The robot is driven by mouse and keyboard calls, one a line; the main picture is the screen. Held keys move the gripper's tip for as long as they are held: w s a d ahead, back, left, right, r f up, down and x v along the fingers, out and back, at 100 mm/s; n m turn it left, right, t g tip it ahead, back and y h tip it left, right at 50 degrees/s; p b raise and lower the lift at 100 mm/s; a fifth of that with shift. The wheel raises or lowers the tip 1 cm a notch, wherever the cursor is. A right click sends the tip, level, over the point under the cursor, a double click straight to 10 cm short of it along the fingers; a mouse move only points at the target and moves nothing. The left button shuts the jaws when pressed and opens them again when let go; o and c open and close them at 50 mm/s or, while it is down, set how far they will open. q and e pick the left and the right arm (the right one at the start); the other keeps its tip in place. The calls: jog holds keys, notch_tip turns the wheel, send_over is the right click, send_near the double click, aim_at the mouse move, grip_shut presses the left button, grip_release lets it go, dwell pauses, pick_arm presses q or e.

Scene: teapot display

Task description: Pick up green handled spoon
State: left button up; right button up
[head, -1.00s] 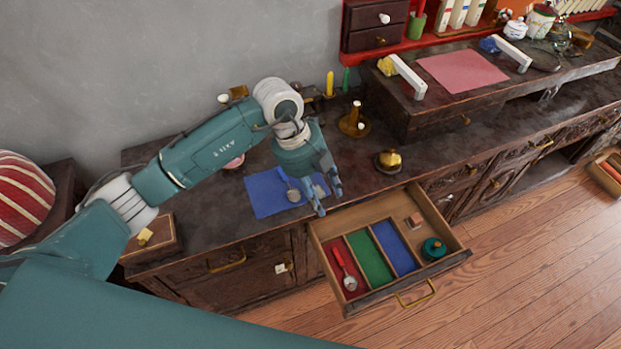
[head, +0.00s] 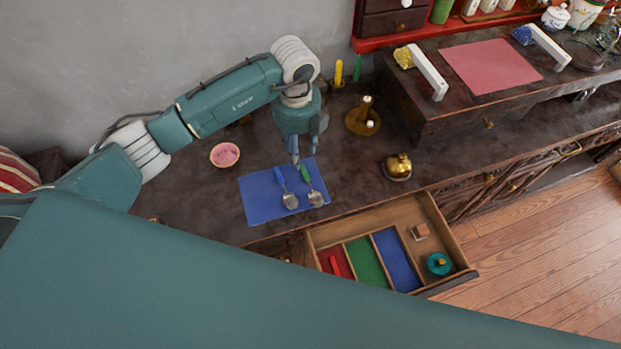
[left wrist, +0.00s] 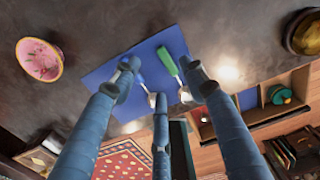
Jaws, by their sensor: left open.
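The green-handled spoon (head: 305,174) lies on a blue mat (head: 256,205) on the dark countertop, its bowl toward the drawer. A blue-handled spoon (head: 280,178) lies to its left on the mat. My left gripper (head: 303,153) is open and empty, pointing down by the mat's back edge, close to the end of the green handle. In the left wrist view, the green-handled spoon (left wrist: 168,64) shows between the spread fingers, nearer the right one. The left finger partly covers the blue handle. I cannot tell the exact height of the fingers. My right gripper is out of view.
An open drawer (head: 437,217) with red, green and blue compartments is in front; my arm hides part of it. A pink bowl (head: 225,155) stands left of the gripper. A brass bell (head: 397,166) and a candle holder (head: 362,121) stand to the right.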

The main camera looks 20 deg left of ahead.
aim_at(301, 171)
pick_arm(q)
jog(key=shift+f, duration=0.85)
jog(key=f, duration=0.1)
jog(key=f+p, duration=0.1)
jog(key=f, duration=0.2)
jog(key=shift+s+d+f, duration=0.15)
jog(key=shift+s+d, duration=0.1)
jog(key=shift+d, duration=0.05)
jog(key=shift+w+f, duration=0.1)
jog(key=shift+f, duration=0.45)
jog(key=c, duration=1.1)
